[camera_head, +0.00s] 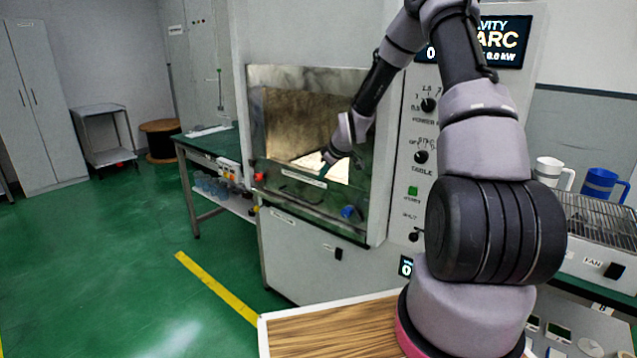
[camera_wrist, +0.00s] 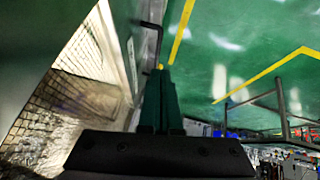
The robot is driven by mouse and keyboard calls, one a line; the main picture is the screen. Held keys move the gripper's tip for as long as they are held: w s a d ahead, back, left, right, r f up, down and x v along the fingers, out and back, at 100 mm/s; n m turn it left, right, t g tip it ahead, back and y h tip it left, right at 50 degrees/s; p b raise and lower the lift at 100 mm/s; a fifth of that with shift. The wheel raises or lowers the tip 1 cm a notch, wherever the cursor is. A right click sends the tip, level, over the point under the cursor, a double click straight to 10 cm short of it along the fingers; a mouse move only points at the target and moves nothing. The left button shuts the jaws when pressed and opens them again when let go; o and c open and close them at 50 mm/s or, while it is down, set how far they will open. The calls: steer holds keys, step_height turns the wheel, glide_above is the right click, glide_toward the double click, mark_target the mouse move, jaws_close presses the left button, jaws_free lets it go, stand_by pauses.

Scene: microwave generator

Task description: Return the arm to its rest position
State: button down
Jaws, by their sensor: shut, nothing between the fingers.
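My gripper (camera_head: 328,158) is in front of the lit cavity window (camera_head: 292,122) of the grey microwave generator (camera_head: 318,262). My arm reaches across from the right and bends down to it. In the wrist view the dark green fingers (camera_wrist: 161,98) are together with nothing between them. The bright cavity, with a brick-like or mesh pattern (camera_wrist: 62,100), lies close on their left. I cannot tell whether the fingertips touch the front of the machine.
A control panel with knobs (camera_head: 421,157) and a display (camera_head: 500,42) is right of the window. A green-topped bench (camera_head: 210,143) stands to the left. White (camera_head: 552,172) and blue mugs (camera_head: 600,184) stand by a rack (camera_head: 597,220) at right. Green floor at left is clear.

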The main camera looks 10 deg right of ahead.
steer(key=s+d+r+m+h, duration=0.1)
steer(key=s+r+m, duration=0.2)
steer(key=s+r, duration=0.7)
steer(key=s+d+r+m+h, duration=0.1)
steer(key=s+r+m, duration=0.35)
steer(key=r, duration=0.85)
steer(key=s+r+m, duration=0.2)
steer(key=s+r, duration=0.3)
steer(key=s, duration=0.7)
steer(key=s+a+r+m+y, duration=0.1)
steer(key=s+r+m, duration=0.2)
steer(key=s, duration=0.9)
steer(key=shift+s+a+r+t, duration=0.3)
steer(key=shift+s+r+t, duration=0.1)
steer(key=shift+r, duration=0.5)
steer(key=shift+w, duration=0.1)
